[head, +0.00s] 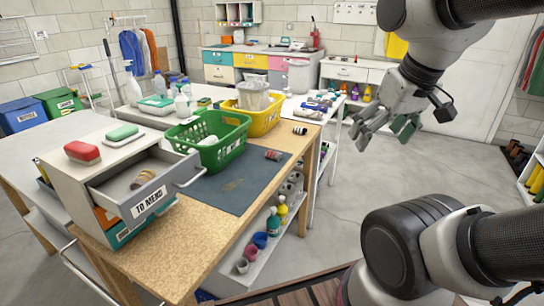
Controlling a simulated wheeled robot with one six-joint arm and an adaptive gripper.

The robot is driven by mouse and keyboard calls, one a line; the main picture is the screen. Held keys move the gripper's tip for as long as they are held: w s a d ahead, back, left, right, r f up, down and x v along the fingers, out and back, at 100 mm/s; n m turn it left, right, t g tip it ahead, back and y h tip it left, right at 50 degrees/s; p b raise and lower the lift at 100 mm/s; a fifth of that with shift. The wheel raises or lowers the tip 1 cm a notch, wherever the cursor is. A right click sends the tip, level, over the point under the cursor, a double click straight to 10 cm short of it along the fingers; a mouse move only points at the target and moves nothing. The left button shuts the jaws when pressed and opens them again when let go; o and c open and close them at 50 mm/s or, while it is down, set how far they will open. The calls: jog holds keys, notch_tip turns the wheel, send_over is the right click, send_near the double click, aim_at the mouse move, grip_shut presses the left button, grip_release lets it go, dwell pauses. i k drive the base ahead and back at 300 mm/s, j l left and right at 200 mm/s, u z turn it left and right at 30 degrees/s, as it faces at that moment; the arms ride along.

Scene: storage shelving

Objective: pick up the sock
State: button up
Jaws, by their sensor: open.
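Small striped rolled bundles that look like socks show in the head view. Another striped sock (300,131) lies further back on the wooden tabletop. A beige and brown one (141,179) lies inside the open drawer (152,204) labelled "TO MEND". My gripper (383,135) is open and empty, raised in the air right of the table, apart from all of them. Its fingers point down and left.
A green basket (222,155) and a yellow basket (262,124) stand on the table (222,234). Bottles and cups stand on a lower shelf (246,268). The floor (350,210) right of the table is clear.

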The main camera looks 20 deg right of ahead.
aim_at(274, 155)
jog(key=i+l+u, duration=0.3)
jog(key=l+u, duration=0.15)
jog(key=i+l+u, duration=0.2)
jog(key=l, duration=0.2)
jog(key=l+u, duration=0.2)
jog(key=l, duration=0.1)
